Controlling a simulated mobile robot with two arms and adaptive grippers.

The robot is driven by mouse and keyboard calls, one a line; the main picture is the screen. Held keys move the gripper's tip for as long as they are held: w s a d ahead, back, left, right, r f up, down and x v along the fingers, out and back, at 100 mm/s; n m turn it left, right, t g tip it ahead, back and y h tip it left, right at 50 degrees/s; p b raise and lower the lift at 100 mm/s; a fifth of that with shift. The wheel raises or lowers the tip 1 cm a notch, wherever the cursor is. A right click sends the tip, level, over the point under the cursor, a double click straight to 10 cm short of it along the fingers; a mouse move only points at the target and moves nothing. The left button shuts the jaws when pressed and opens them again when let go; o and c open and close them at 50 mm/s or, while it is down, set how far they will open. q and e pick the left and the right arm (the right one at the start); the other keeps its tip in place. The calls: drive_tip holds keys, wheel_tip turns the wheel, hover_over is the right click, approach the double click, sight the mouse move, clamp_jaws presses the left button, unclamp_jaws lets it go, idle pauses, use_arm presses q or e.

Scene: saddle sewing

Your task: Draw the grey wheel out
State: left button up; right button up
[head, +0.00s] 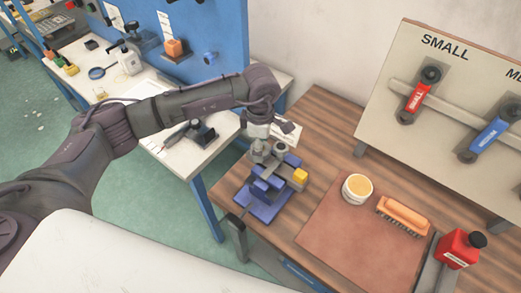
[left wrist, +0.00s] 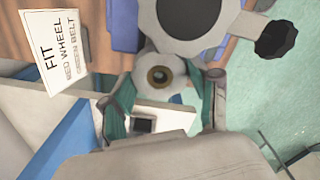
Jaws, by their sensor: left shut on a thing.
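My left gripper (head: 262,136) reaches down over the small blue machine (head: 262,205) on the wooden bench. In the left wrist view its two fingers (left wrist: 163,95) are shut on either side of a pale grey wheel (left wrist: 178,68) with a brass-coloured centre. A larger pale disc (left wrist: 226,18) with a dark grey middle is just beyond it. In the head view the gripper partly hides the grey wheel, so I cannot tell whether it is still on its shaft. A card (left wrist: 55,50) reads "FIT RED WHEEL GREEN BELT". My right gripper is not in view.
A brown mat (head: 345,238) holds a round tub (head: 357,189) and an orange-backed brush (head: 403,215). A red bottle (head: 459,250) stands at the right. A tool board (head: 450,90) rises behind. A white table (head: 165,90) is at the left.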

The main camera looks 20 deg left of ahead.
use_arm(q)
drive_tip(key=shift+r+p, duration=0.4)
drive_tip(key=shift+r, duration=1)
drive_tip(key=shift+r, duration=0.15)
drive_tip(key=shift+r+p, duration=0.65)
drive_tip(key=shift+r, duration=1.25)
